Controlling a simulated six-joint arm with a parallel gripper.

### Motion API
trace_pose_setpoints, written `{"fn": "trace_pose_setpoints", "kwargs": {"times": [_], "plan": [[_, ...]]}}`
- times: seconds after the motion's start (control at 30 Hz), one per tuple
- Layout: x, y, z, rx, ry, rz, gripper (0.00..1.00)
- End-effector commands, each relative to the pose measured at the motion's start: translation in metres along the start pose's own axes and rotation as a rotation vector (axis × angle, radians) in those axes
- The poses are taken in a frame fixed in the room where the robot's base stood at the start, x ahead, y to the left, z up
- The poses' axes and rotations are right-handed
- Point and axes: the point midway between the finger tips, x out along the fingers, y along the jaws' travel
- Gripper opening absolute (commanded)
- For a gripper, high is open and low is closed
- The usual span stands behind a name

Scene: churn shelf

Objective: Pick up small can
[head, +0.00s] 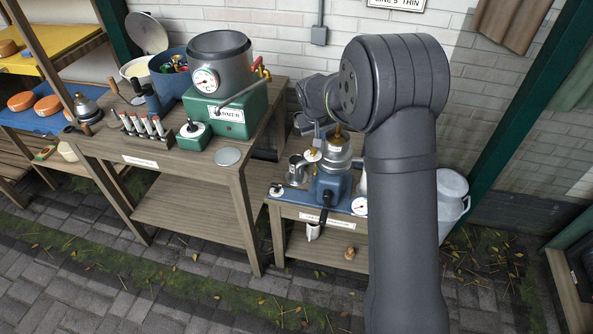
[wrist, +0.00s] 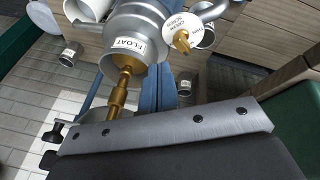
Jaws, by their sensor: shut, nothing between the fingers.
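A small grey metal can (head: 298,169) stands upright on the low bench in the head view, just left of the separator. In the wrist view a small metal can with a pale label (wrist: 70,54) shows at the upper left, and another small can (wrist: 185,88) shows right of centre. I cannot tell which matches the head view's can. My gripper (head: 302,124) is above the low bench, partly hidden by my arm. It is shut and empty, apart from the small can.
The separator (head: 338,150), with a brass fitting and a FLOAT label in the wrist view, stands close to my gripper. A taller bench with a green burner (head: 228,118) is to the left. A large churn (head: 452,190) stands right of my arm.

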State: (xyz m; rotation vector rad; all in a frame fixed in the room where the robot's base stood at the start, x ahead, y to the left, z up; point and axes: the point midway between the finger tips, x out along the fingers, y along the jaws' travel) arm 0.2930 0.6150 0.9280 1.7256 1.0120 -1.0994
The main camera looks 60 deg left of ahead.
Motion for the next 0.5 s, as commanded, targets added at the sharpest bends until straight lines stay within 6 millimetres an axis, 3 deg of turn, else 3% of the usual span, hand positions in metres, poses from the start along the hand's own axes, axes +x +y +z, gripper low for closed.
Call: {"fn": "trace_pose_setpoints", "kwargs": {"times": [0.37,0.5], "plan": [[0.0000,0.0000,0.0000,0.000,0.000,0.000,0.00],[0.0000,0.0000,0.0000,0.000,0.000,0.000,0.28]]}}
